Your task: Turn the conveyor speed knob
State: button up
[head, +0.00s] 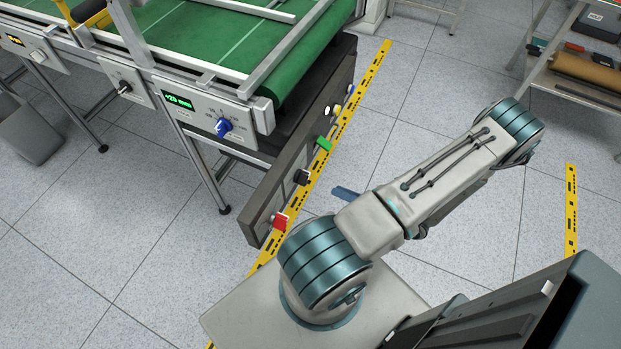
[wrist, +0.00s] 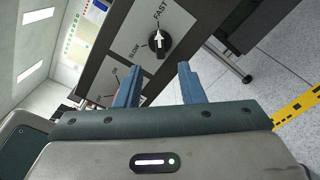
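The speed knob (wrist: 158,45) is black with a white pointer, on a light plate marked SLOW and FAST in the wrist view. Its pointer aims up the picture, toward the word FAST. In the head view a black knob (head: 302,177) on the dark side panel of the conveyor appears to be the same one. My gripper (wrist: 158,67) is open, with two blue fingers apart and nothing between them. The knob shows beyond the fingertips, about midway between them, apparently untouched. In the head view a blue finger (head: 345,193) shows beside my arm; the rest is hidden.
The dark panel also carries a red control (head: 280,222), a green one (head: 324,144) and smaller buttons. A blue knob (head: 224,127) sits below a green display on the conveyor (head: 215,35). A shelf (head: 575,80) stands at far right. Floor right of the yellow tape (head: 375,70) is open.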

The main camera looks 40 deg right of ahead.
aim_at(302, 178)
jog(key=x, duration=1)
jog(key=shift+r, duration=0.1)
grip_shut()
